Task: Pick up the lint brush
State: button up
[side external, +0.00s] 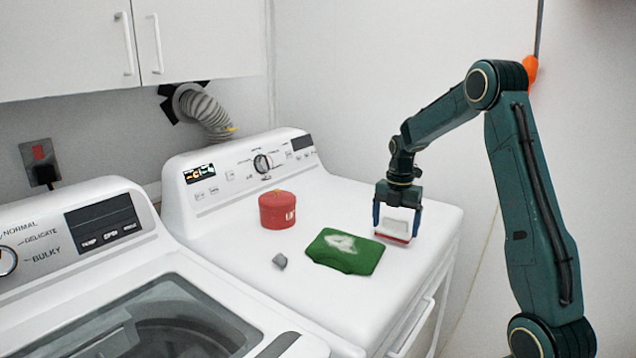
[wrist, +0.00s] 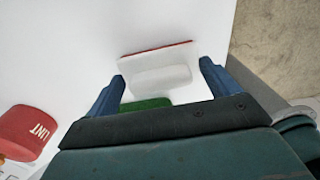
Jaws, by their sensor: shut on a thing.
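The lint brush (side external: 398,229) is white with a red edge along its bottom. It is at the right part of the white dryer top in the side view, beside the green cloth. My gripper (side external: 397,219) is above it with its blue fingers on either side, shut on its white upper part. In the wrist view the brush (wrist: 160,75) lies between the two fingers of my gripper (wrist: 163,72), with its red edge at the far side. Whether it touches the dryer top is hard to tell.
A green cloth (side external: 359,258) with a white patch lies left of the brush. A red lettered canister (side external: 277,211) and a small grey lump (side external: 280,261) are further left on the dryer (side external: 235,240). The control panel rises at the back. The dryer's right edge is close.

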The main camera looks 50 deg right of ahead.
aim_at(394, 219)
notch_tip(394, 219, up, 18)
jog(key=shift+r, duration=0.2)
dwell(0.4)
jog(key=shift+o, duration=1.1)
jog(key=shift+w+a+f, duration=0.1)
jog(key=shift+w+f, duration=0.05)
jog(key=shift+w, duration=0.05)
jog(key=shift+c, duration=0.5)
jog(key=w+a+f, duration=0.8)
jog(key=w+a, duration=0.1)
jog(key=a, duration=0.1)
jog(key=shift+f, duration=0.15)
